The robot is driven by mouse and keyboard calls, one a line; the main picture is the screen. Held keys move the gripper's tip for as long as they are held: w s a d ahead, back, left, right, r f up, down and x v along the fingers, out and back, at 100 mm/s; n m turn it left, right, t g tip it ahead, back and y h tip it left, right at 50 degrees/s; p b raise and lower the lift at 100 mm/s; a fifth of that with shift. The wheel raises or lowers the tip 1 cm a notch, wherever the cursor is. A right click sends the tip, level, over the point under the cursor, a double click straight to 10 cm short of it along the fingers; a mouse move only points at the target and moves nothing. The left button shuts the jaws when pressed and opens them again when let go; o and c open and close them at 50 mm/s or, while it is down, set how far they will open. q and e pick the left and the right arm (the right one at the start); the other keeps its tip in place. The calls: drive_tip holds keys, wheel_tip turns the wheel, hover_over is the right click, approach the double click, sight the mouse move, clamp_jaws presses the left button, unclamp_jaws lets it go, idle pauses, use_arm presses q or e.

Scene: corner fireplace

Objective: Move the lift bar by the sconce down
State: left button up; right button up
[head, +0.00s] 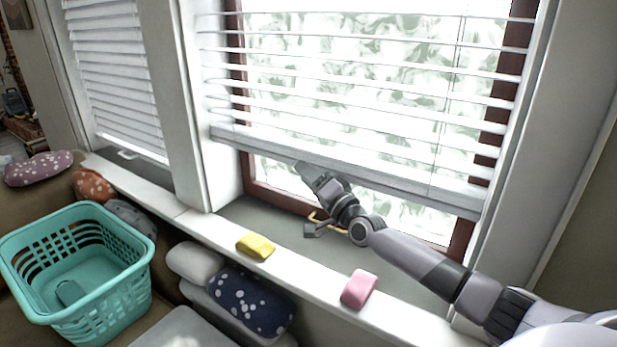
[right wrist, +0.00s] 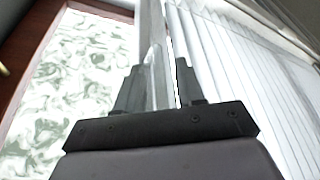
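The lift bar (head: 345,172) is the white bottom rail of the slatted blind on the large window. It hangs part way up, with glass showing below it. My right gripper (head: 306,172) is at this rail, left of its middle. In the right wrist view the two dark fingers (right wrist: 158,90) stand apart, either side of the rail (right wrist: 152,30) and a small clear tab (right wrist: 155,75). A narrow gap shows by the right finger, and firm contact is not visible. No sconce is visible. My left gripper is not in view.
A second blind (head: 112,70) hangs at the left. On the ledge (head: 305,275) lie a yellow block (head: 256,246) and a pink block (head: 359,289). A brass window handle (head: 328,224) is behind my right wrist. A teal basket (head: 100,290) and cushions are below left.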

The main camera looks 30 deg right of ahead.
clamp_jaws()
drive_tip(key=shift+f, duration=0.1)
use_arm(q)
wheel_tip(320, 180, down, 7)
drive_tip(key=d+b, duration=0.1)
drive_tip(key=b, duration=0.8)
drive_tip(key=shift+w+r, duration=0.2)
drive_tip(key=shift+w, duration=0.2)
use_arm(e)
wheel_tip(320, 180, down, 10)
drive_tip(key=shift+r, duration=0.2)
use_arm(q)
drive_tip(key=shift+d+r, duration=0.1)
use_arm(e)
unclamp_jaws()
drive_tip(key=shift+r, duration=0.1)
